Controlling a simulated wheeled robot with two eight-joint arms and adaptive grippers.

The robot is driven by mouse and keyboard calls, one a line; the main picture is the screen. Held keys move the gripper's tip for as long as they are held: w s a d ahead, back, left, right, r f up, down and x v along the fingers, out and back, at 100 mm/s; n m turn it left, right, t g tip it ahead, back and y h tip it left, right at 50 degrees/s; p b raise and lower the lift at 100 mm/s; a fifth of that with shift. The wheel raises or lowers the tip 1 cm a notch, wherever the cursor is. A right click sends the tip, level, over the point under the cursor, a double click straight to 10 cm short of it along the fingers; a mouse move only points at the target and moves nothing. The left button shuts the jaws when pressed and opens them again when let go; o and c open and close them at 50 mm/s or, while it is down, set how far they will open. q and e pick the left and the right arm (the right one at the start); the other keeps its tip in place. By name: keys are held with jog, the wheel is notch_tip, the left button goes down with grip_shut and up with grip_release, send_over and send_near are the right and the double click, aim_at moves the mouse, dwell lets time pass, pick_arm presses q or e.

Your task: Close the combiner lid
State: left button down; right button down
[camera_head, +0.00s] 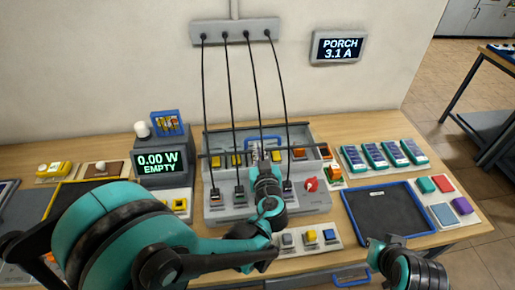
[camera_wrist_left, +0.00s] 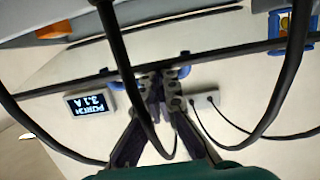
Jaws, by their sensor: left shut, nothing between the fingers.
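The combiner (camera_head: 318,203) is a grey box in the middle of the bench, with colored modules and a red knob. Its grey lid (camera_head: 218,140) appears raised at the back, with a blue handle (camera_head: 264,138) at the middle. My left gripper (camera_head: 264,154) is shut and empty, over the box just in front of the handle. In the left wrist view its fingertips (camera_wrist_left: 162,78) lie by a dark bar, between two blue handle ends (camera_wrist_left: 184,65); contact cannot be told. My right gripper (camera_head: 384,246) is low at the right, its fingers unclear.
Several black cables (camera_head: 231,110) hang from a wall strip (camera_head: 235,31) to the box, around my left gripper. A dark tray (camera_head: 388,232) lies right. A wall display (camera_head: 339,48) reads PORCH 3.1 A.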

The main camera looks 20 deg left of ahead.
pick_arm(q)
jog(key=shift+s+d+f+b, duration=0.1)
jog(key=shift+s+f+b, duration=0.1)
jog(key=shift+f+b, duration=0.5)
jog(key=shift+s+d+f+b, duration=0.1)
jog(key=shift+s+f+b, duration=0.1)
jog(key=shift+f+b, duration=0.55)
jog(key=shift+s+d+f+b, duration=0.15)
jog(key=shift+f+b, duration=0.25)
jog(key=shift+f, duration=0.6)
